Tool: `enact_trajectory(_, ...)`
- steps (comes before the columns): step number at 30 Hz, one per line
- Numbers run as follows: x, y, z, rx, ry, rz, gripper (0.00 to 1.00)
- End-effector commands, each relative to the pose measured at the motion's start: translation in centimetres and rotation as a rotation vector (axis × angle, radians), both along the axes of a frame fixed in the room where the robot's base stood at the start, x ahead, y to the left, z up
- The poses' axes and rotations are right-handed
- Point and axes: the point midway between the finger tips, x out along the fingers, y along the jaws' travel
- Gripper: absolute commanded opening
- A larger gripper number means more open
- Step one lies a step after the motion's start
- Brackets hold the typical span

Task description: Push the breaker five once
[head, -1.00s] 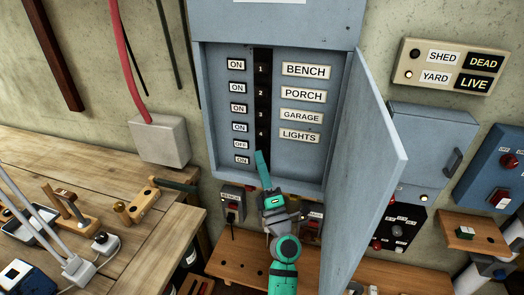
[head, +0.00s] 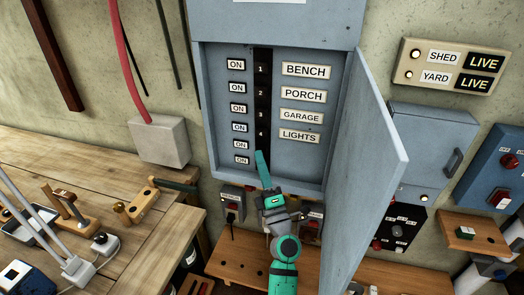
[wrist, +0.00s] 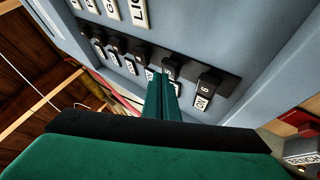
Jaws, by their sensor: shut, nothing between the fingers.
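The breaker panel (head: 225,175) stands open on the wall, with a column of breakers numbered from 1 at the top. Breaker five (head: 241,145) is second from the bottom, and its label reads ON in the head view. My gripper (head: 261,155) is shut and empty, its fingertips over the lower breaker column. They hide the lowest levers in the head view. In the wrist view, my gripper's fingertips (wrist: 164,80) are at breaker five (wrist: 170,68), partly covering it; I cannot tell whether they touch. Breaker six (wrist: 207,85) is just right of them and reads ON.
The panel's open door (head: 370,160) juts out to the right of my arm. The sign (head: 455,67) reads SHED LIVE and YARD LIVE. A wooden shelf (head: 235,262) is below the panel, and a workbench (head: 130,185) with tools is at left.

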Motion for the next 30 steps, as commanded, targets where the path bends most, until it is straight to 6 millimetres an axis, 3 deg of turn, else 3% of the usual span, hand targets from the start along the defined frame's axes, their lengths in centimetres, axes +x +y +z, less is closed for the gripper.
enact_trajectory(19,-1.6,0.5,0.0,0.000,0.000,0.000,0.00)
enact_trajectory(30,-4.5,1.5,0.0,0.001,0.000,0.002,0.00)
